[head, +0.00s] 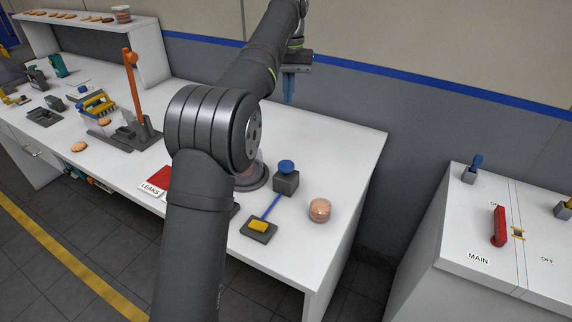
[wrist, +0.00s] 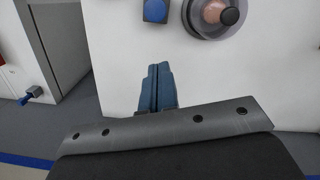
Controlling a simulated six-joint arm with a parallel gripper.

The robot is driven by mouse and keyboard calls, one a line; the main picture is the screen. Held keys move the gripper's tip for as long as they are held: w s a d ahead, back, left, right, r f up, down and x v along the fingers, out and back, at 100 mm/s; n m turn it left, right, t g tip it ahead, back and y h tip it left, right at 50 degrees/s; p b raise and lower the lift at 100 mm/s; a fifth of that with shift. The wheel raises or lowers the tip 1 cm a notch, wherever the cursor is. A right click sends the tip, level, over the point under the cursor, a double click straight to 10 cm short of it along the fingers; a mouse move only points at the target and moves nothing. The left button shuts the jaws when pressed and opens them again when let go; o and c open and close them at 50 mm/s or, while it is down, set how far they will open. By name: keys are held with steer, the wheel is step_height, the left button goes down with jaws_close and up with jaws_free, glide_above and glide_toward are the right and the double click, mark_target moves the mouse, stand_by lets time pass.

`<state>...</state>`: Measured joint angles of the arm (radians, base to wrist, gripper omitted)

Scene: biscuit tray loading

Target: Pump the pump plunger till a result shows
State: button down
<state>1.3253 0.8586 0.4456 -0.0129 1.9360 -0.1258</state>
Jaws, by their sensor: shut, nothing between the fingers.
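The pump plunger appears to be the round blue knob (head: 287,165) on a dark grey block (head: 286,183) on the bench; it stands raised above the block. In the wrist view, its blue top (wrist: 155,10) shows at the upper edge. A clear dome on a round grey base (head: 254,181) stands beside it, partly hidden by my arm; it also shows in the wrist view (wrist: 214,17) with something pinkish-brown inside. My gripper (head: 288,98) has blue fingers, shut and empty, high above the bench's back edge, apart from the plunger. The fingers also show in the wrist view (wrist: 156,70).
A red panel (head: 160,176) with a LEAKS label lies left of my arm. A blue strip runs to a yellow piece on a dark plate (head: 259,230). A biscuit stack (head: 320,210) stands at right. A separate cabinet with a red MAIN lever (head: 499,227) is farther right.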

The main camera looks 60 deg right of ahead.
stand_by(0.4)
glide_toward(286, 163)
steer(key=shift+r, duration=0.3)
stand_by(0.4)
steer(key=shift+s+a+f, duration=0.1)
steer(key=shift+a+f, duration=0.1)
steer(key=shift+f, duration=1.55)
steer(key=shift+s+a+f, duration=0.1)
steer(key=shift+a+f, duration=0.05)
steer(key=shift+f, duration=1.55)
steer(key=shift+f, duration=0.1)
